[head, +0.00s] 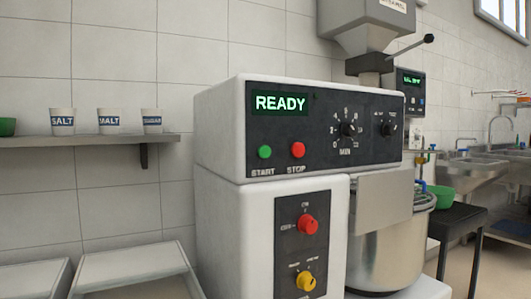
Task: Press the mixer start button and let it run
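The mixer (220,130) stands in the middle of the head view, a white housing with a dark control panel. Its display (280,103) reads READY in green. The green start button (264,152) sits at the panel's lower left, labelled START. The red stop button (297,150) is just right of it, labelled STOP. A timer dial (348,129) marked MIN and a smaller dial (388,129) are further right. The steel bowl (385,250) is at the mixer's right side, partly behind a metal guard (383,212). My gripper is not in view.
A lower panel carries a red knob (308,224) and a yellow knob (305,281). A wall shelf (90,141) at left holds cups labelled salt and malt and a third cup. A hopper (368,28) stands behind the mixer. A dark stool (455,218) and sinks (470,170) are at right.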

